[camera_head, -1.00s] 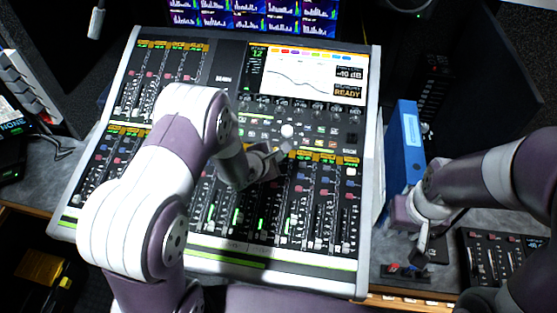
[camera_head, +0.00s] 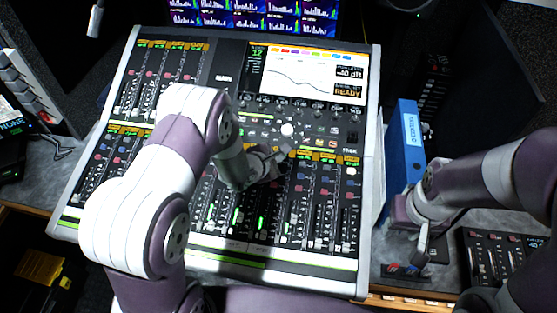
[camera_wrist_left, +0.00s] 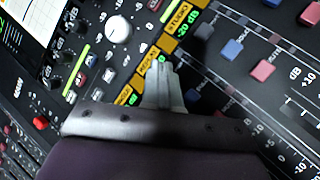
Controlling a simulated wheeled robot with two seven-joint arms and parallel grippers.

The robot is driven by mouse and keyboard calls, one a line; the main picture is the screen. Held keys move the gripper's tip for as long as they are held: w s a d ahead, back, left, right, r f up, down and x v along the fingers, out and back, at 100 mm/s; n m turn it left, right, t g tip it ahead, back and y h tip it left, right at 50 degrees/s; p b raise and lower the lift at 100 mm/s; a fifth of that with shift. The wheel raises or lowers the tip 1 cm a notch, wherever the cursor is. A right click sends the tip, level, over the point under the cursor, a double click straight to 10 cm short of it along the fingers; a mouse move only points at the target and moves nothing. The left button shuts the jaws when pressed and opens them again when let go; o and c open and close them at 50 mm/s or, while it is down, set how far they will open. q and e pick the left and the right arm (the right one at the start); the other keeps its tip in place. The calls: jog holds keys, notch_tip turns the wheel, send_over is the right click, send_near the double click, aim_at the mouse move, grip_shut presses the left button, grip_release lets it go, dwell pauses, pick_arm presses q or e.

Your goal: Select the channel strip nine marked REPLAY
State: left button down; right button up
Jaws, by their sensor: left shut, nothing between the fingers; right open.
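The mixing console (camera_head: 368,200) fills the middle of the head view, with rows of channel strips under small yellow labels. My left gripper (camera_head: 282,157) is shut and empty over the right part of the lower strip row. In the left wrist view its closed fingertips (camera_wrist_left: 164,68) are at a yellow label (camera_wrist_left: 146,60) that appears to read REPLAY. They cover part of the strip below it; whether they touch the panel I cannot tell. A label reading STUDIO (camera_wrist_left: 178,18) is beside it. My right gripper (camera_head: 420,250) is open and empty, right of the console.
A blue binder (camera_head: 406,145) stands upright between the console and my right arm. A smaller control panel (camera_head: 500,260) with faders lies at the lower right. A large white knob (camera_wrist_left: 117,29) and small buttons are close to the left fingertips. The console's screen (camera_head: 312,75) is clear.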

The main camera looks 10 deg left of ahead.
pick_arm(q)
jog(key=shift+w+f, duration=0.1)
jog(key=shift+f, duration=0.3)
dwell(0.7)
jog(key=shift+r+p, duration=0.65)
jog(key=shift+r, duration=0.15)
jog(key=r+p, duration=0.2)
jog(key=s+r+p, duration=0.1)
jog(key=r+p, duration=0.2)
dwell(0.3)
dwell(0.7)
